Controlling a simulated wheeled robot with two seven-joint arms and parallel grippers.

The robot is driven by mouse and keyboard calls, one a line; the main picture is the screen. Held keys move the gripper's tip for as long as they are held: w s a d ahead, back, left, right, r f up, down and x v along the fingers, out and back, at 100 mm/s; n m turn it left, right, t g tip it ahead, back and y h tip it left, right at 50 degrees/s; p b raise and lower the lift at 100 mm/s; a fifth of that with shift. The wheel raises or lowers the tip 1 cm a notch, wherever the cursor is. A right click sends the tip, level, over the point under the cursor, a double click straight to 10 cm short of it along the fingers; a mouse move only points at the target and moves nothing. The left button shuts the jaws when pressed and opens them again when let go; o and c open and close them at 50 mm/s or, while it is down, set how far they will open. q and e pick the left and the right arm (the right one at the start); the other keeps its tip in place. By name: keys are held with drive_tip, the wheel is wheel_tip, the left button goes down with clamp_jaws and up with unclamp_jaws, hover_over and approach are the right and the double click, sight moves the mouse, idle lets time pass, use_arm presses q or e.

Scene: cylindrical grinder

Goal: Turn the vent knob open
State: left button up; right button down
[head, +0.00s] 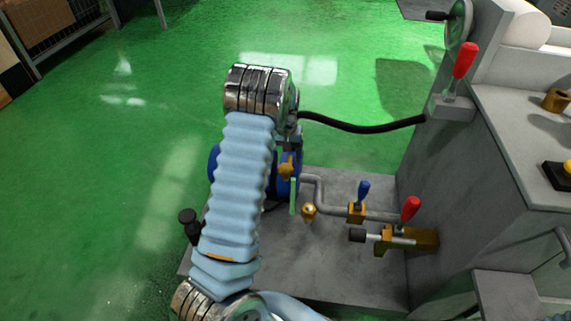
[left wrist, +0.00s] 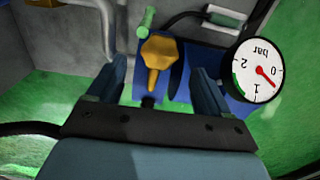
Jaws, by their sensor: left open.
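The vent knob appears to be the brass-yellow winged knob (left wrist: 158,60) on the blue body, beside a light green handle (left wrist: 146,20) in the left wrist view. In the head view the knob (head: 287,168) shows partly, just below my left wrist. My left gripper (left wrist: 160,85) is open, with one dark finger to each side of the knob. The knob shows in the gap between the fingers; I cannot tell whether either finger touches it. In the head view the gripper is mostly hidden behind my arm. My right gripper is not in view.
A pressure gauge (left wrist: 257,70) sits right of the knob. Pipes with a blue-handled valve (head: 360,200) and a red-handled valve (head: 408,220) run right over the grey base plate (head: 345,275). A black hose (head: 360,127) leads to the grinder (head: 455,190). The green floor left is clear.

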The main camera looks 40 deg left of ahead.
sight(286, 168)
use_arm(q)
wheel_tip(286, 168, up, 7)
drive_tip(key=shift+p, duration=0.3)
idle(0.4)
